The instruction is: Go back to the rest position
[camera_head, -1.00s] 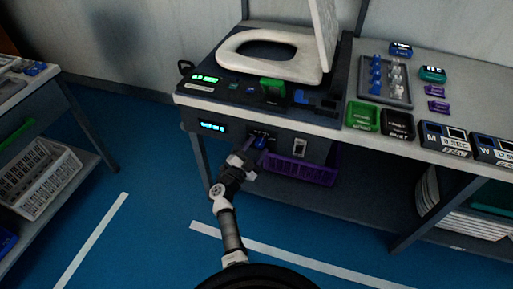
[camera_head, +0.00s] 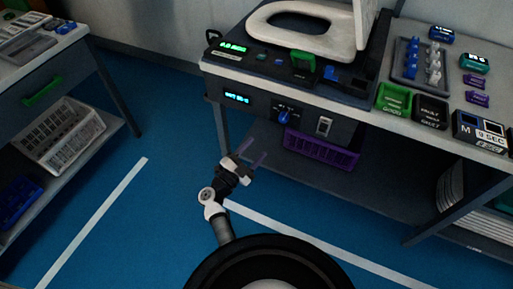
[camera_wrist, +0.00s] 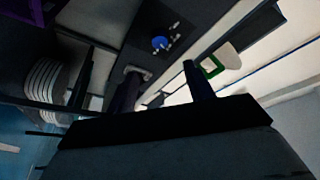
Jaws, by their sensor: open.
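My gripper (camera_head: 251,158) is open and empty in the head view, below and in front of the test bench, with its two thin purplish fingers apart. It is clear of the blue knob (camera_head: 284,117) on the bench's front panel. In the wrist view the two dark fingers (camera_wrist: 165,82) stand apart with nothing between them. The blue knob (camera_wrist: 159,43) shows beyond the fingers there. My arm reaches up from the bottom of the head view.
The bench carries a toilet seat (camera_head: 300,32), a green bin (camera_head: 394,99) and a tray of blue and clear pieces (camera_head: 408,72). A side table with a white crate (camera_head: 58,135) stands left. Blue floor between is clear.

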